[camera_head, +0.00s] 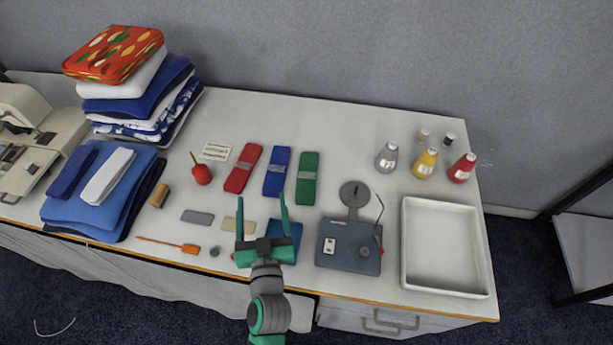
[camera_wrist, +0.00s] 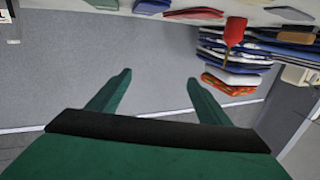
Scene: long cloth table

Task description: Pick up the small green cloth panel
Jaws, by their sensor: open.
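The small green cloth panel (camera_head: 307,179) lies flat on the table, rightmost in a row of three folded panels, with a pale band across its middle. A blue panel (camera_head: 277,172) lies just left of it and a red panel (camera_head: 243,169) lies further left. My gripper (camera_head: 261,201) is open and empty, its two green fingers pointing away from me. In the head view it appears nearer the table's front edge than the green panel and to its left. In the wrist view my gripper (camera_wrist: 160,77) has nothing between its fingers; I cannot clearly make out the green panel there.
A grey board (camera_head: 332,261) and a white tray (camera_head: 408,240) are at the right. Bottles, including a yellow one (camera_head: 425,163), stand behind the tray. A red pincushion (camera_head: 202,174) and tall fabric stack (camera_head: 128,107) are at the left. Table behind the panels is clear.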

